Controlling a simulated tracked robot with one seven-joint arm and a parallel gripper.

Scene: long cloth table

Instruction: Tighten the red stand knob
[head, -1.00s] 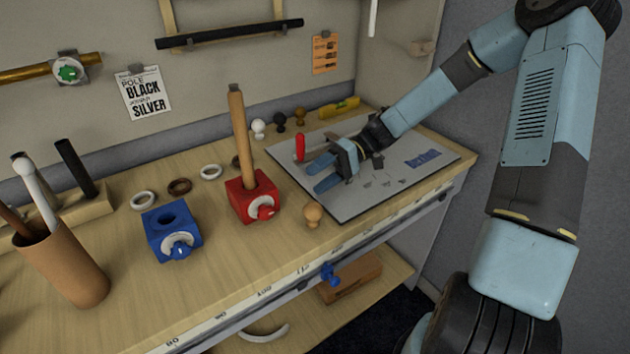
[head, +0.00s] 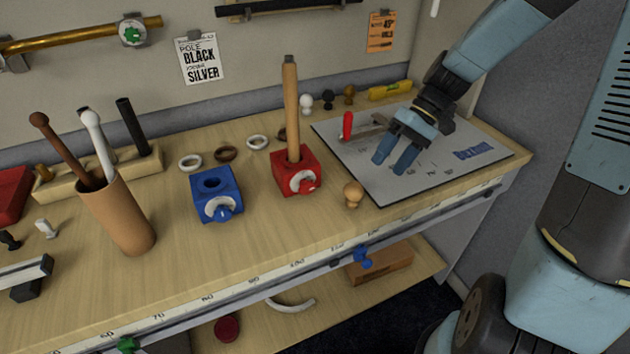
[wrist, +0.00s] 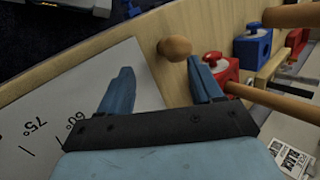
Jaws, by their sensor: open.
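The red stand (head: 296,169) is a red block on the table with a wooden pole (head: 291,105) upright in it. Its red knob (head: 307,187) is on the front face, in front of a pale dial. My gripper (head: 393,165) is open and empty above the grey board, to the right of the red stand and apart from it. In the wrist view the red stand (wrist: 228,72) and its knob (wrist: 211,57) show just beyond the right-hand finger of my gripper (wrist: 160,88). That finger overlaps part of the stand.
A wooden ball-topped peg (head: 353,194) stands between the red stand and the grey board (head: 447,182). A blue stand (head: 216,194) is to the left. A red-handled tool (head: 348,125) is on the board. A brown cup (head: 128,222) holds several rods.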

